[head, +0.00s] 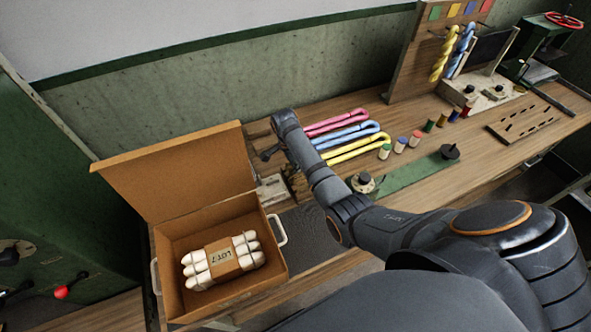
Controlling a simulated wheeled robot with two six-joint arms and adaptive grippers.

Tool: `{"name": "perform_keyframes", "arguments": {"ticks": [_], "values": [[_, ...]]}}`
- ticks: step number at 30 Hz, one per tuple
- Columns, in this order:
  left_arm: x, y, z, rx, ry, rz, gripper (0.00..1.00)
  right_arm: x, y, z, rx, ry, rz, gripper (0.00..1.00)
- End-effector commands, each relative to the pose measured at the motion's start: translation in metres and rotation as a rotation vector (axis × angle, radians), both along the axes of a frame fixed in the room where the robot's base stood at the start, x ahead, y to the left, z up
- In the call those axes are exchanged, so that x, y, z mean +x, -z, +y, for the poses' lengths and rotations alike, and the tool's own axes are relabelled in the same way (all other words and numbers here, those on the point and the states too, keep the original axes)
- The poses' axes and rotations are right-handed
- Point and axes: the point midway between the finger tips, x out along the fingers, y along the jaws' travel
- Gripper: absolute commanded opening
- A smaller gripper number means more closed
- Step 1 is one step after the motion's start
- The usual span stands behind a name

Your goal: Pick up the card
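The only lettered card-like piece I see is a brown label (223,258) reading "LOT 7". It lies across a bundle of white rolls (195,270) inside the open cardboard box (172,240) at the lower left. Small coloured squares, including a green one (435,13), sit at the top of an upright wooden board; I cannot tell if one is the card meant. My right arm reaches in from the right across the bench. Its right gripper (268,154) is beyond the box's right side, mostly hidden by my wrist, so its opening is unclear. My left gripper is out of view.
Pink, blue and yellow skeins (355,148) lie right of my forearm. Several thread spools (400,144) and a green mat (415,174) are farther right. A drilled wooden block (525,122) and a machine with a red wheel (563,20) stand at the far right.

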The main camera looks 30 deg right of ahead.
Motion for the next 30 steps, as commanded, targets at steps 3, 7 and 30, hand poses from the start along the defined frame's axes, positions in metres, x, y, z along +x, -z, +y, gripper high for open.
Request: {"name": "perform_keyframes", "arguments": {"ticks": [3, 7, 30], "values": [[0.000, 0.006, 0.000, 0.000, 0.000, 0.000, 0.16, 0.002, -0.023, -0.001, -0.001, 0.000, -0.009, 0.00], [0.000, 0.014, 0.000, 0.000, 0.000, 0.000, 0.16, 0.002, -0.053, -0.001, -0.001, 0.001, -0.007, 0.00], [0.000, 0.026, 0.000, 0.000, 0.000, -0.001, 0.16, -0.007, -0.084, 0.014, 0.015, -0.189, 0.006, 0.00]]}}
